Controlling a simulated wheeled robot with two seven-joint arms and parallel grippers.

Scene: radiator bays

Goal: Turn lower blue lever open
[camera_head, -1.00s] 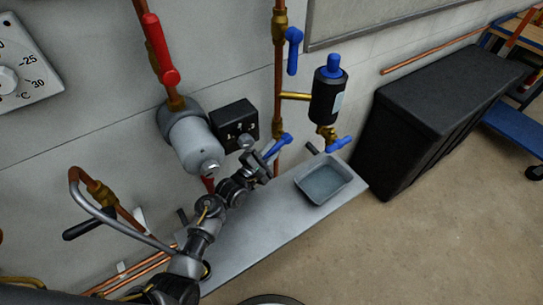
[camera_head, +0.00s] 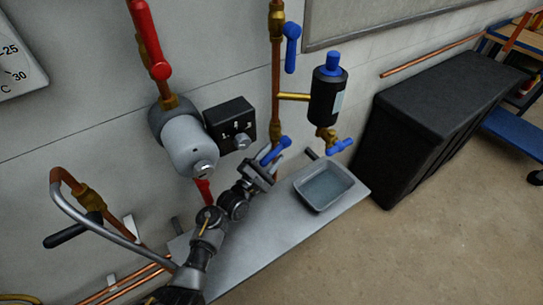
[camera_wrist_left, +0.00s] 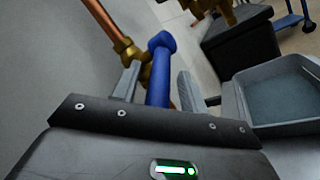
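The lower blue lever (camera_head: 276,150) sits on a brass valve on the vertical copper pipe, above the grey shelf, and slants up to the right in the head view. In the left wrist view the blue lever (camera_wrist_left: 160,75) stands between my two fingers. My left gripper (camera_head: 260,171) is at the lever's lower left end. Its fingers (camera_wrist_left: 157,88) are apart on either side of the lever, with narrow gaps seeming to show; contact is not clear. The brass valve (camera_wrist_left: 130,50) is partly hidden behind the left finger. My right gripper is not in view.
An upper blue lever (camera_head: 291,47) is on the same pipe. A black filter (camera_head: 327,98) with another blue handle (camera_head: 340,146) hangs to the right. A grey tray (camera_head: 324,186) rests on the shelf (camera_head: 250,245). A black control box (camera_head: 230,124) and grey cylinder (camera_head: 188,145) are left.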

